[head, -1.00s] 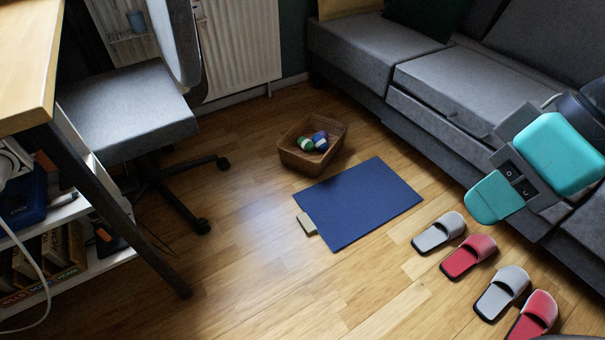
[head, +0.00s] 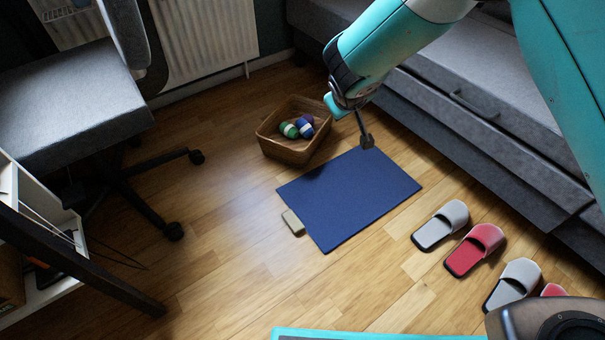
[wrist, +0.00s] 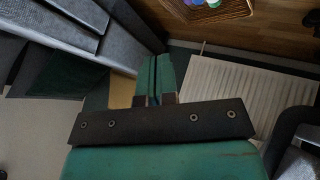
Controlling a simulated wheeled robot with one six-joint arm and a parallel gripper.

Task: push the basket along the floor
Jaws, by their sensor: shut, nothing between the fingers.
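The brown wicker basket (head: 283,149) stands upright on the wooden floor, just behind the left part of the blue mat (head: 350,197). A green-and-white thing (head: 289,129) and a blue-and-white thing (head: 306,126) lie inside it. My gripper (head: 335,105) reaches in from the upper right, with teal fingers close to the basket's right side; I cannot tell whether they touch it. In the wrist view my gripper (wrist: 154,65) is shut and empty. Part of the basket (wrist: 228,12) shows at the top there.
A grey sofa (head: 470,120) lines the right side. Several slippers (head: 441,226) lie in front of it. A desk chair (head: 75,95) with wheeled legs stands to the left, and a radiator (head: 205,40) behind. The floor left of the basket is clear as far as the chair's legs.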

